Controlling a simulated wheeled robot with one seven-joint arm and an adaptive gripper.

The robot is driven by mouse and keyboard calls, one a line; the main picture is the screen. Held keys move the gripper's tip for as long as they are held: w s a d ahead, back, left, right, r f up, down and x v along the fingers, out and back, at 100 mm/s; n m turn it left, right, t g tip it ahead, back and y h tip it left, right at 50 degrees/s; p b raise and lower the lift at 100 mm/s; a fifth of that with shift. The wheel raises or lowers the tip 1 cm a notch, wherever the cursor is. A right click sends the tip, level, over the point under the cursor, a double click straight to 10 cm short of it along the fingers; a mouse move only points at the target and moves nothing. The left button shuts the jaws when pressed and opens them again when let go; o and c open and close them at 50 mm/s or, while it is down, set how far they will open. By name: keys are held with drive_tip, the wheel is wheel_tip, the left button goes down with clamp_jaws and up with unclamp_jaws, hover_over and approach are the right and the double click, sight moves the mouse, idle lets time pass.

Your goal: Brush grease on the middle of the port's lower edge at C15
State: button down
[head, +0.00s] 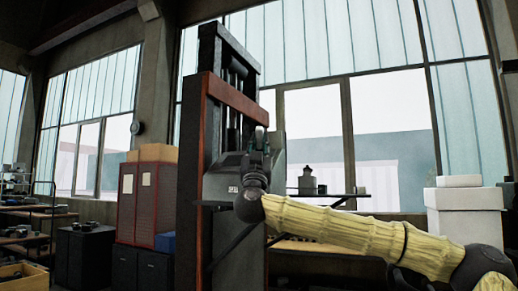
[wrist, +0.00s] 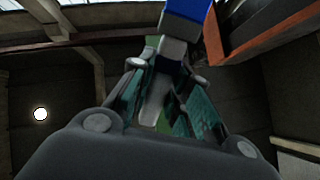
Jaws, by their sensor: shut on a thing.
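My gripper (head: 259,140) points upward in front of a grey machine in the head view. In the wrist view my gripper (wrist: 157,98) is shut on a pale handle (wrist: 156,102). Above the fingers the held tool continues into a light grey block and a blue part (wrist: 188,8), cut off by the frame's top. I take it for the grease brush, but its bristles are not visible. A small white label (head: 232,189) sits on the grey machine just left of my wrist; its text is too small to read. I cannot make out the port or its lower edge.
A tall press frame with an orange-brown upright (head: 187,160) stands close left of my gripper; its beam (wrist: 262,32) also shows at upper right in the wrist view. A shelf (head: 335,195) with small items is to the right. White boxes (head: 465,205) stand far right.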

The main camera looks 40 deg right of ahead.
drive_tip(key=w+a+b, duration=0.1)
drive_tip(key=w+a, duration=0.2)
drive_tip(key=w, duration=0.4)
drive_tip(key=w+a+b, duration=0.1)
drive_tip(key=w+a, duration=0.2)
drive_tip(key=w, duration=0.5)
drive_tip(key=shift+w+a+f+b, duration=0.15)
drive_tip(key=shift+w+b, duration=0.15)
drive_tip(key=shift+b, duration=0.05)
idle(1.7)
drive_tip(key=s+a+r, duration=0.1)
drive_tip(key=a+r, duration=0.2)
drive_tip(key=r, duration=0.2)
drive_tip(key=shift+s+a+p, duration=0.2)
drive_tip(key=shift+s+p, duration=0.05)
drive_tip(key=shift+p, duration=0.1)
idle(0.5)
drive_tip(key=shift+d, duration=0.1)
drive_tip(key=shift+s+a+r, duration=0.15)
drive_tip(key=shift+a+r, duration=0.3)
drive_tip(key=shift+r, duration=0.15)
drive_tip(key=shift+s+a+r, duration=0.15)
drive_tip(key=shift+a+r, duration=0.3)
drive_tip(key=shift+r, duration=0.1)
